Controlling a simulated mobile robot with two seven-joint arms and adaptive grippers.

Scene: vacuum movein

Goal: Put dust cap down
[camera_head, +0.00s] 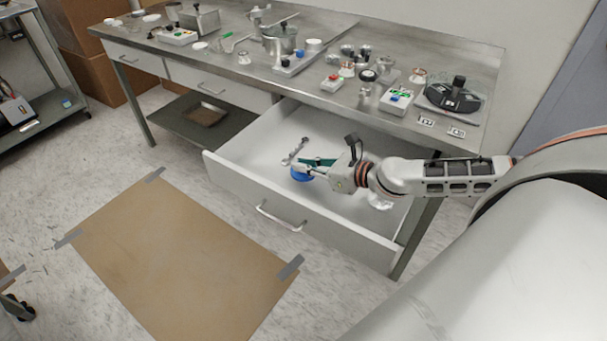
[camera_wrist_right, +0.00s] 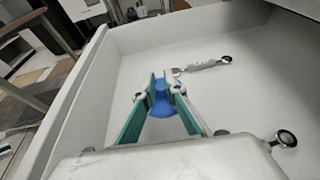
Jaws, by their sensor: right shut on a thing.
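A blue dust cap (camera_head: 301,174) is at the fingertips of my right gripper (camera_head: 312,168), which reaches into the open drawer (camera_head: 240,168) under the steel table. In the right wrist view the blue cap (camera_wrist_right: 168,108) sits between the two green-lined fingers of the gripper (camera_wrist_right: 165,92), which is shut on it. The cap is over the white drawer floor; I cannot tell whether it touches it. My left gripper is in neither view.
A metal fitting (camera_head: 295,151) lies in the drawer beyond the cap; it also shows in the right wrist view (camera_wrist_right: 205,66). The steel tabletop (camera_head: 235,65) holds many vacuum parts. A brown mat (camera_head: 180,255) is taped to the floor.

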